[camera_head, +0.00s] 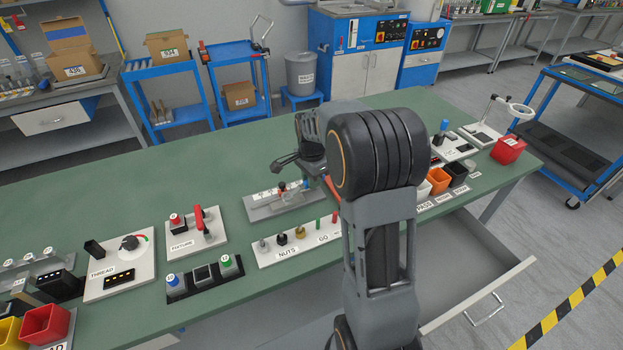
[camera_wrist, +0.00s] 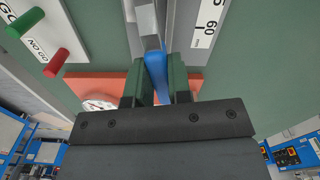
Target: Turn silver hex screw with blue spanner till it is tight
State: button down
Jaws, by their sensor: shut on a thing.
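In the wrist view, my gripper (camera_wrist: 156,78) has dark green fingers shut on a narrow blue piece, which I take to be the blue spanner (camera_wrist: 156,70). A light grey piece (camera_wrist: 147,20) lies just beyond its far end; I cannot tell whether they touch. In the head view, my gripper (camera_head: 300,155) is over the middle of the bench, close to a grey plate (camera_head: 262,208) with small parts on it. My arm hides part of this area. I cannot make out the silver hex screw in either view.
A white NUTS and GO board (camera_head: 265,258) stands in front of the grey plate. The FIXTURE board (camera_head: 183,252) is to its left. Several small bins, including an orange bin (camera_head: 438,180), stand to the right of my arm. An open drawer (camera_head: 480,270) juts out at the front right.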

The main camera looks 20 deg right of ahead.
jog(key=shift+f+b, duration=0.35)
jog(key=shift+f, duration=0.3)
dwell(0.9)
jog(key=shift+s+m, duration=1.35)
jog(key=shift+m, duration=0.45)
jog(key=shift+s+a+m, duration=0.15)
jog(key=shift+s+m, duration=0.45)
jog(key=shift+m, duration=0.3)
jog(key=shift+s+a+m, duration=0.1)
jog(key=shift+s+m, duration=0.5)
jog(key=shift+m, duration=0.3)
jog(key=shift+w+d+n+p, duration=0.15)
jog(key=shift+w+n+p, duration=0.3)
jog(key=shift+p, duration=0.35)
jog(key=shift+s+r+p, duration=0.1)
jog(key=shift+r+p, duration=0.3)
jog(key=shift+r+p, duration=1.25)
jog(key=shift+r, duration=0.25)
